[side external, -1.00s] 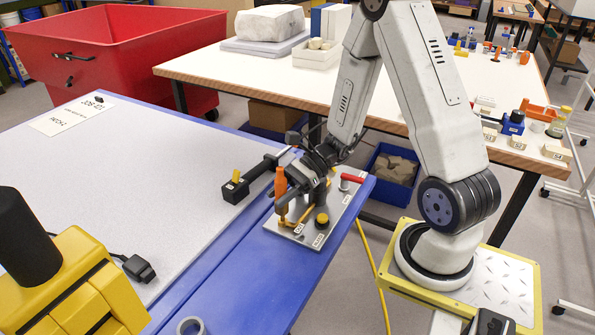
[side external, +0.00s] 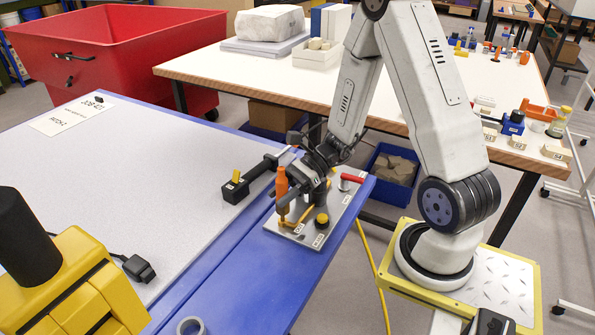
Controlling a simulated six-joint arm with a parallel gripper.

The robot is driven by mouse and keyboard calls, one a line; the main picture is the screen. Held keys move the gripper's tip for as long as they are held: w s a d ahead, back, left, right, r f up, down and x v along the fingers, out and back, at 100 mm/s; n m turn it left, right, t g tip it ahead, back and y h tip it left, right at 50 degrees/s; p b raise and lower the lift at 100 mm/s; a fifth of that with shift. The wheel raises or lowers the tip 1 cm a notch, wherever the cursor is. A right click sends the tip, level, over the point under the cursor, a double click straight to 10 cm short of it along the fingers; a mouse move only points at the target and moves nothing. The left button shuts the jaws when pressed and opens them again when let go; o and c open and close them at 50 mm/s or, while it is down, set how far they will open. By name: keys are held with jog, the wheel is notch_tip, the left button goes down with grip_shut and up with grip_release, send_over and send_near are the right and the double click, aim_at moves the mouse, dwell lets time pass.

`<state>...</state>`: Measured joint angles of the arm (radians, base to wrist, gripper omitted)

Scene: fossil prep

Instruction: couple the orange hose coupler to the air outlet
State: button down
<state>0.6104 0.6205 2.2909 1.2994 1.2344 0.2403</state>
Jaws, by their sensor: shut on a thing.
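The orange hose coupler (side external: 281,184) is upright at the left side of the grey outlet plate (side external: 337,221). My gripper (side external: 287,200) is shut on it from the right. A yellow hose (side external: 300,219) shows just below and right of the coupler, over the plate. The plate lies on the blue bench edge and carries small white labels, a black fitting with a yellow part (side external: 321,219) and a red-handled valve (side external: 352,178). The air outlet under the coupler is mostly hidden, so I cannot tell whether the coupler is seated on it.
A black tool with a yellow knob (side external: 236,188) lies left of the plate. A yellow and black machine (side external: 70,285) and a tape roll (side external: 190,326) are at the front left. The grey bench top (side external: 130,175) is largely clear. A white table (side external: 260,72) stands behind.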

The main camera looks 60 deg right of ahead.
jog(key=shift+f, duration=0.3)
dwell(0.4)
jog(key=shift+f, duration=0.35)
jog(key=shift+f, duration=0.6)
jog(key=shift+r, duration=0.15)
jog(key=shift+r, duration=1)
jog(key=shift+w+a, duration=0.1)
jog(key=shift+w, duration=0.05)
jog(key=w+a+r+m+t+h, duration=0.3)
jog(key=w+m+t+h, duration=0.2)
jog(key=w, duration=0.5)
jog(key=shift+w+r+m+t+h, duration=0.2)
jog(key=shift+m+t+h, duration=0.3)
jog(key=shift+m, duration=0.8)
